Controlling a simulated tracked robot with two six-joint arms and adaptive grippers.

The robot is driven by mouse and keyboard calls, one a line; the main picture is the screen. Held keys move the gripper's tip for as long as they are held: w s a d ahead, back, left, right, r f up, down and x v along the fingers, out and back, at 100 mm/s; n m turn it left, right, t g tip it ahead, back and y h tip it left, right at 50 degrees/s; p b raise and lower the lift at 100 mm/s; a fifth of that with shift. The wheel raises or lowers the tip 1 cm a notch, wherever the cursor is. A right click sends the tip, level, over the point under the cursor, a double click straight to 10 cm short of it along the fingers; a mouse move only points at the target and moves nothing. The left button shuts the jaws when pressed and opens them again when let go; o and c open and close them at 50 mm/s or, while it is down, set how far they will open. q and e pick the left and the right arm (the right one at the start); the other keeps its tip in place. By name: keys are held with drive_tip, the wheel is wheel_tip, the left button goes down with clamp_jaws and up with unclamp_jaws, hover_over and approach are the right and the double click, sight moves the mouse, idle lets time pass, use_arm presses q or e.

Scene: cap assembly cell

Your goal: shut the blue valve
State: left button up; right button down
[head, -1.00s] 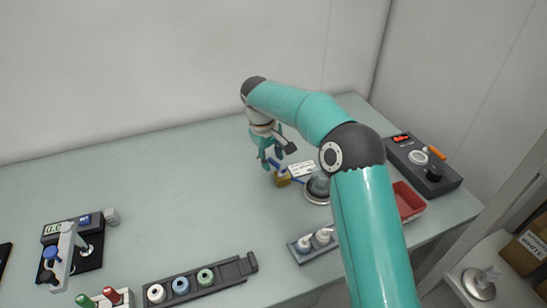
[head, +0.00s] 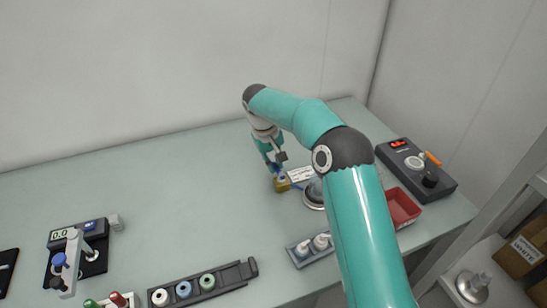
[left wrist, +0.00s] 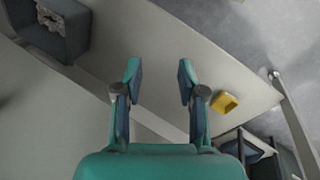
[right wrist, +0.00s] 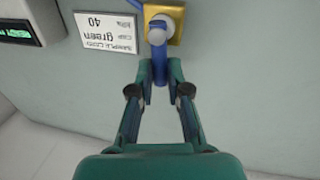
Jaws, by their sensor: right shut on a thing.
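The blue valve has a yellow body (head: 282,185) and stands at the back right of the table in the head view. In the right wrist view its yellow body (right wrist: 178,14) is at the top, and its blue handle (right wrist: 159,62) points down from a pale round hub. My right gripper (head: 276,168) is at the valve. My left gripper (left wrist: 159,76) is open and empty in the left wrist view, away from the valve.
A printed card (head: 300,174) lies beside the valve, and a round metal-based device (head: 314,200) stands close to its right. A red bin (head: 403,209) and a dark control box (head: 416,168) are further right. The table's middle is clear.

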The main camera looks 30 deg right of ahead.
drive_tip(key=shift+d+m, duration=0.2)
drive_tip(key=shift+m, duration=0.4)
drive_tip(key=c, duration=1.1)
unclamp_jaws()
drive_tip(key=shift+c, duration=0.2)
drive_tip(key=shift+r, duration=0.1)
wheel_tip(320, 180, up, 12)
drive_tip(key=a, duration=0.2)
drive_tip(key=shift+w+a+f, duration=0.2)
drive_tip(key=shift+w+f, duration=0.05)
drive_tip(key=shift+w, duration=0.05)
